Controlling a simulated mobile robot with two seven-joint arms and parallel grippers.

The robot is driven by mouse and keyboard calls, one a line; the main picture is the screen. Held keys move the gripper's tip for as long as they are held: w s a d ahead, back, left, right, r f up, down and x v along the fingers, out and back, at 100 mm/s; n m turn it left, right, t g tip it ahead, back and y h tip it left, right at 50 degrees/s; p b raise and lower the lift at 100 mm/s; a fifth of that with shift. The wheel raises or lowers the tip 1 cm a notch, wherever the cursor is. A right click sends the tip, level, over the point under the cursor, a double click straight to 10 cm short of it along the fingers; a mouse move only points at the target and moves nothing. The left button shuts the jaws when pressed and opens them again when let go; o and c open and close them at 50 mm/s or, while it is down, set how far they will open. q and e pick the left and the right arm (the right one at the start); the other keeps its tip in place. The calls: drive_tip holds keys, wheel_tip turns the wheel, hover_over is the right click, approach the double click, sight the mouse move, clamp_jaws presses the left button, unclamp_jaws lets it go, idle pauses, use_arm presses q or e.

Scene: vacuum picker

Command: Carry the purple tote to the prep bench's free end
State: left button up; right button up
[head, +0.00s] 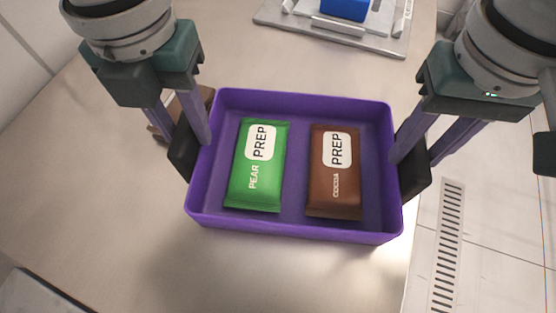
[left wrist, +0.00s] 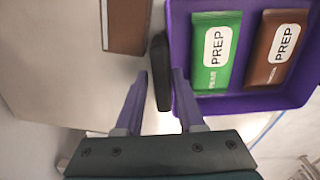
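The purple tote (head: 295,232) is in the middle of the head view, level, with a black handle at each end. It carries a green PEAR pouch (head: 257,165) and a brown COCOA pouch (head: 333,172), lying flat side by side. My left gripper (head: 190,138) is shut on the left handle, which also shows between its fingers in the left wrist view (left wrist: 161,85). My right gripper (head: 415,155) is shut on the right handle. The pale bench (head: 90,180) lies beneath; I cannot tell whether the tote's base touches it.
A grey metal fixture (head: 330,27) holding a blue block (head: 345,8) stands at the back. A brown item (left wrist: 125,28) lies by the tote's left end, partly hidden in the head view. The bench is clear at left. Floor with a slotted drain (head: 449,240) shows at right.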

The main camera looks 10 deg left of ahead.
use_arm(q)
drive_tip(key=shift+o, duration=1.1)
use_arm(e)
drive_tip(key=shift+o, duration=1)
drive_tip(key=shift+a, duration=0.1)
drive_tip(key=shift+r, duration=0.25)
use_arm(q)
wheel_tip(320, 180, up, 12)
use_arm(e)
wheel_tip(320, 180, up, 12)
drive_tip(key=shift+f, duration=0.2)
